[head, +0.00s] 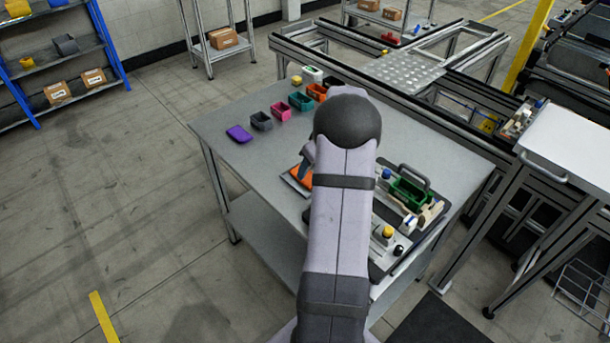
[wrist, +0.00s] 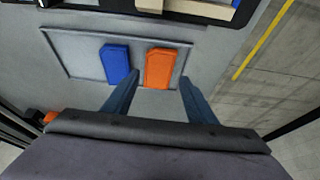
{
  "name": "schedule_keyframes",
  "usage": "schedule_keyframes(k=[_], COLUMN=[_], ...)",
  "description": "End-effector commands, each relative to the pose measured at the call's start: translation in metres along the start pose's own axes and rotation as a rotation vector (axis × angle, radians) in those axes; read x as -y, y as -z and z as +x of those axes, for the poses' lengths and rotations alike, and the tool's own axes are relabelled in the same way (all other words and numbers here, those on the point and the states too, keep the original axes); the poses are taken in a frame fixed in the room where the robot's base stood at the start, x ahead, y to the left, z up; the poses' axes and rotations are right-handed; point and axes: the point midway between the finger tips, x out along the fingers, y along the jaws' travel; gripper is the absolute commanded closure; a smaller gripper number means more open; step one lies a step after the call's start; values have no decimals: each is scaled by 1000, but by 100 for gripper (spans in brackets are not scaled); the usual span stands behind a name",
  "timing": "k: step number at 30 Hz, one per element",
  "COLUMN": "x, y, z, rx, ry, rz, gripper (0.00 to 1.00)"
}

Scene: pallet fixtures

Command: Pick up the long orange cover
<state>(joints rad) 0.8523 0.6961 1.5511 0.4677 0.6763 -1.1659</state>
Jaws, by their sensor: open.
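The long orange cover (wrist: 160,67) lies on a shallow grey tray (wrist: 78,50) in the wrist view, next to a blue cover (wrist: 117,63) on its left. In the head view the orange cover (head: 302,175) shows just left of my arm, partly hidden by it. My gripper (wrist: 155,93) is open and empty. In the wrist view its two blue fingers are spread, the left one near the blue cover's lower end and the right one to the right of the orange cover. The height between fingers and covers is hard to tell.
A row of small coloured bins (head: 281,111) and a purple piece (head: 239,134) stand along the table's far left side. A fixture pallet with a green part (head: 409,192) and a dark handle is right of my arm.

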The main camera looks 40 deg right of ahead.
Motion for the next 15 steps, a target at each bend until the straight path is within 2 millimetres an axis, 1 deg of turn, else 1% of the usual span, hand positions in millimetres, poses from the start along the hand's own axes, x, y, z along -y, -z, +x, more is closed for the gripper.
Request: schedule_keyframes(k=[5, 11, 15], x=[0, -2, -2], y=[2, 5, 5], z=[6, 24, 40], rx=[1, 2, 1], ry=[2, 2, 2], rz=[0, 0, 1], gripper=[48, 48, 48])
